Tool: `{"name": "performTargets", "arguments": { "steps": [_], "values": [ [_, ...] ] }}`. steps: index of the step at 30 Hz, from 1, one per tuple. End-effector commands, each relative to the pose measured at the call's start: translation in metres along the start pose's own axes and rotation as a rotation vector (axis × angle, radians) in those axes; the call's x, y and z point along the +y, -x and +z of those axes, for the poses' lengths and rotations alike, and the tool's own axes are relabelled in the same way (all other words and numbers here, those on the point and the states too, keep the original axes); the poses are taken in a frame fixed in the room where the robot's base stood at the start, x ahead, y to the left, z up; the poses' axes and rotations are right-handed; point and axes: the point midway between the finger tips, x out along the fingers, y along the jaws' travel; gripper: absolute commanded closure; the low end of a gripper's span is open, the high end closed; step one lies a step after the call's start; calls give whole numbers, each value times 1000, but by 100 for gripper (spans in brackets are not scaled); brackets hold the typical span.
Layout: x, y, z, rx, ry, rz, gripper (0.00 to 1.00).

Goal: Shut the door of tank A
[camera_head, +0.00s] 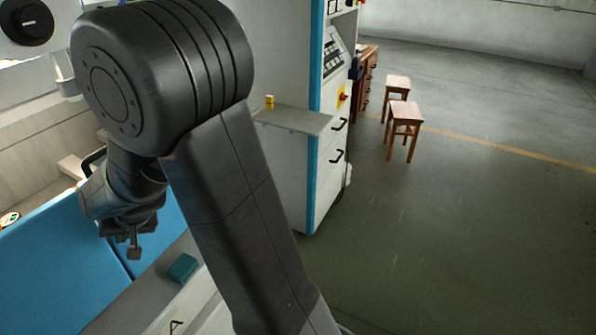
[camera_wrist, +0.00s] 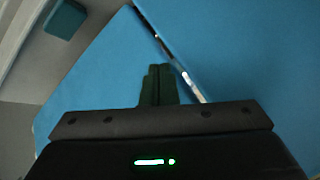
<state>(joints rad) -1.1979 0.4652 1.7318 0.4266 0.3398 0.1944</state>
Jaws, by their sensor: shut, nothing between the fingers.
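Two blue panels show at the lower left of the head view, a large one (camera_head: 55,265) and a narrower one (camera_head: 165,235), with a dark seam between them. My gripper (camera_head: 134,252) is shut and empty, in front of the panels near the seam. Its fingers (camera_wrist: 160,72) point at the blue surface; I cannot tell if they touch.
A teal block (camera_head: 183,268) lies on the grey ledge beside the panels. A machine cabinet (camera_head: 325,170) with a grey shelf (camera_head: 295,120) and a small yellow object (camera_head: 270,102) stands beyond my arm. Two wooden stools (camera_head: 405,118) stand farther back. The floor at right is clear.

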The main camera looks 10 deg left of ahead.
Motion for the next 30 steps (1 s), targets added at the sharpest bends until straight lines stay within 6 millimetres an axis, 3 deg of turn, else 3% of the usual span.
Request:
{"name": "performTargets", "arguments": {
  "steps": [12,30],
  "values": [
    [-17,-20,-23,5,1,-2,100],
    [-14,-19,-24,9,1,-3,100]
  ]
}}
